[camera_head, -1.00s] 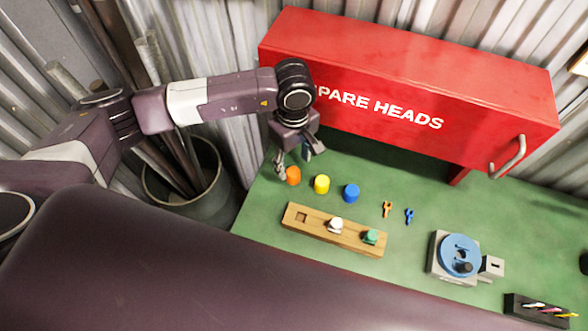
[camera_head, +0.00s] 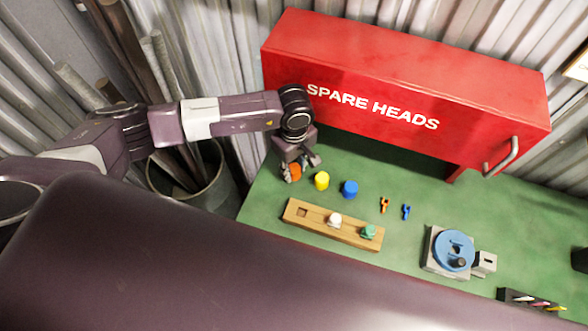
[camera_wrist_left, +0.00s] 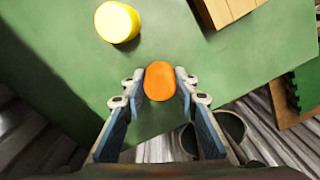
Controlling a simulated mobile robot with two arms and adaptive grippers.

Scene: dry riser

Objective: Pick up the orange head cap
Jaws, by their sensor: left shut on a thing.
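The orange head cap (camera_head: 295,171) is at the left end of the row of caps on the green bench. In the left wrist view the orange cap (camera_wrist_left: 160,81) sits between the fingertips. My left gripper (camera_head: 297,170) is shut on it, with one finger on each side in the wrist view (camera_wrist_left: 160,88). The cap is at or close to the bench top; I cannot tell whether it is lifted. My right gripper is not in view.
A yellow cap (camera_head: 321,181) and a blue cap (camera_head: 350,189) stand to the right. A wooden rack (camera_head: 314,222) with a white and a green piece lies in front. The red SPARE HEADS box (camera_head: 400,85) is behind. A blue-topped device (camera_head: 455,250) stands right.

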